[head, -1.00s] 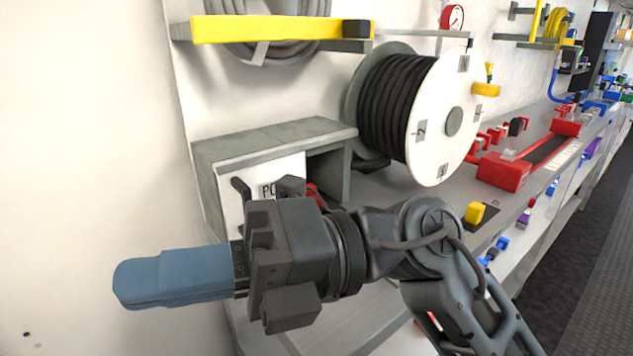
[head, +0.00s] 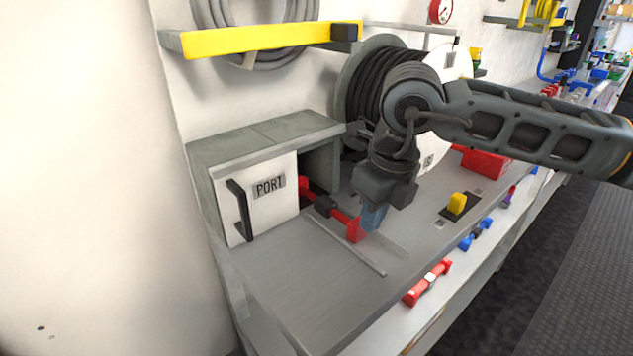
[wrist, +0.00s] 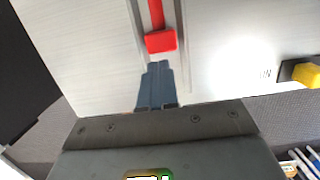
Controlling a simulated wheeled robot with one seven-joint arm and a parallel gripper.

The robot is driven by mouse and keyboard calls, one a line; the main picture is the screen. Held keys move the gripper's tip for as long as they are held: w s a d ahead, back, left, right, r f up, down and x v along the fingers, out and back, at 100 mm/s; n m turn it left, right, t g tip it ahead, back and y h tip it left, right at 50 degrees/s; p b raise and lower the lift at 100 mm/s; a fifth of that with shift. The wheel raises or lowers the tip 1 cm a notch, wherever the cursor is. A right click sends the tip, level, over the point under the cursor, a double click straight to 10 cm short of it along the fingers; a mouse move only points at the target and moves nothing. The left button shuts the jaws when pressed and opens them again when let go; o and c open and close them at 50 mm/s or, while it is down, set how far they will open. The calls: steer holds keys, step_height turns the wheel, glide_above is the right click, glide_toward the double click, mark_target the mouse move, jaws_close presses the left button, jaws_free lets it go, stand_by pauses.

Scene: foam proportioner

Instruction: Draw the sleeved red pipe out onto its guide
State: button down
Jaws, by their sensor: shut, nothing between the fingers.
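The red pipe (head: 305,186) with a black sleeve (head: 325,206) lies on the bench, coming out of the opening beside the PORT door. Its near end is a red block (head: 354,230). The pale guide (head: 352,250) has thin rails along the bench. In the wrist view the red block (wrist: 160,41) sits between the guide rails (wrist: 182,30). My gripper (head: 371,224) points down with its blue fingers shut and empty, close beside the red block. In the wrist view the fingertips (wrist: 158,64) are just below the block; I cannot tell whether they touch.
The grey cabinet (head: 265,135) with the white PORT door (head: 270,215) and black handle (head: 241,210) stands left. A hose reel (head: 365,70) is behind my arm. A yellow knob (head: 456,203) is to the right. The front left bench top (head: 290,275) is clear.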

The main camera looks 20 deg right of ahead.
mark_target(323, 201)
steer(key=w+a, duration=0.1)
steer(key=w, duration=0.2)
steer(key=w+a+p, duration=0.1)
steer(key=w, duration=0.3)
steer(key=w+a, duration=0.1)
steer(key=w, duration=0.3)
steer(key=shift+w+a+r, duration=0.1)
steer(key=shift+a, duration=0.2)
steer(key=shift+f+p, duration=0.25)
steer(key=shift+p, duration=0.1)
steer(key=shift+f+b, duration=0.35)
steer(key=shift+f, duration=0.2)
